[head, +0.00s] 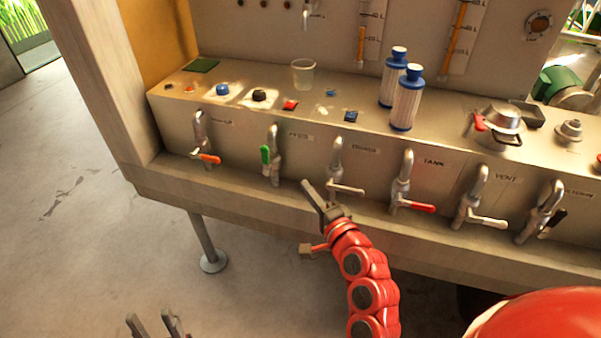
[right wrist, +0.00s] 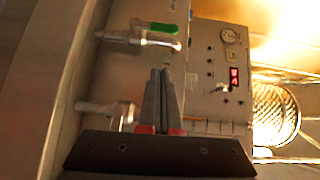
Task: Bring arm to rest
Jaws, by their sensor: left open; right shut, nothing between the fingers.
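My right gripper (head: 310,187) is at the end of the red arm, in front of the valve panel. It is shut and empty; its closed fingers also show in the right wrist view (right wrist: 163,74). It is between the green-handled valve (head: 267,160) and the white-handled valve (head: 345,188), apart from both as far as I can tell. The green handle stands upright in the head view. In the right wrist view the green-handled valve (right wrist: 165,28) is above the fingertips. My left gripper (head: 152,322) is open and empty at the bottom edge, over the floor; its arm is hidden.
The panel has several more valves, with an orange handle (head: 208,158), a red handle (head: 420,207) and a black handle (head: 556,222). On the counter stand a clear cup (head: 303,74), blue-capped filters (head: 405,100) and a metal pot (head: 500,122). The floor at left is clear.

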